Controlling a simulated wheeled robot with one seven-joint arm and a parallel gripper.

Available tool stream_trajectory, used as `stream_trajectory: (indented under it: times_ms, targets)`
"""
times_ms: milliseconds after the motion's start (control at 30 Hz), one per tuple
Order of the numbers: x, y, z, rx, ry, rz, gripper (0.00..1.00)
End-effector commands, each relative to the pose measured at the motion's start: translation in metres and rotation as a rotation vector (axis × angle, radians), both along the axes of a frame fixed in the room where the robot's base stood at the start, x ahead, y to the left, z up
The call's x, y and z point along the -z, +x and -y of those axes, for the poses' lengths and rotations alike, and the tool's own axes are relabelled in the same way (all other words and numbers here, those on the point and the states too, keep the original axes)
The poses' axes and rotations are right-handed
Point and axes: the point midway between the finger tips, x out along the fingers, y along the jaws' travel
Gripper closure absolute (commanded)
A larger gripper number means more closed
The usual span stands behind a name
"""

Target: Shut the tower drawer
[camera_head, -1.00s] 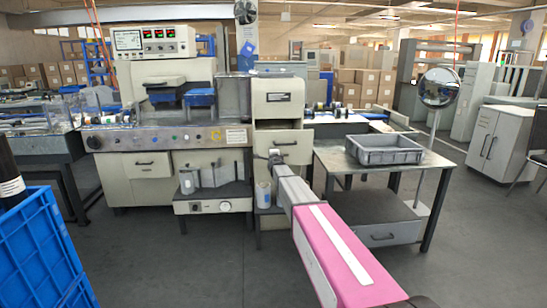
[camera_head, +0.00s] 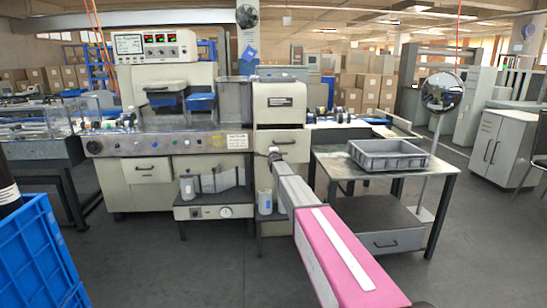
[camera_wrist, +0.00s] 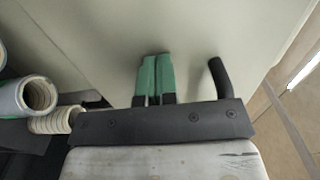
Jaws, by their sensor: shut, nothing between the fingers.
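The tower drawer (camera_head: 292,142) is a cream front with a dark handle, set in the tower (camera_head: 280,104) below its upper block. In the head view it looks nearly flush with the tower; I cannot tell if a small gap is left. My gripper (camera_head: 272,152) is at the left part of this front. In the wrist view, my gripper (camera_wrist: 155,58) has its green fingertips together and empty, at the cream drawer front (camera_wrist: 110,35). They touch it or are very close. The dark handle (camera_wrist: 220,78) is to their right, not gripped.
White rolls (camera_wrist: 38,95) are at the left of the wrist view. A table (camera_head: 340,165) with a grey crate (camera_head: 388,146) stands right of the tower. Blue crates (camera_head: 35,250) are at the lower left. Open floor lies in front of the machine.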

Motion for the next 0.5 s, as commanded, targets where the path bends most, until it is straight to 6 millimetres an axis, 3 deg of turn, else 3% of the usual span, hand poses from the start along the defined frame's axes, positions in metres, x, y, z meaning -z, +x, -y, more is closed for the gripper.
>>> stream_trajectory:
  times_ms: [33,200,500]
  targets:
    - [0.001,0.022,0.000,0.000,0.000,0.001,1.00]
    - [0.001,0.069,-0.001,0.000,0.000,0.000,1.00]
    - [0.001,0.135,-0.001,-0.001,0.000,-0.001,1.00]
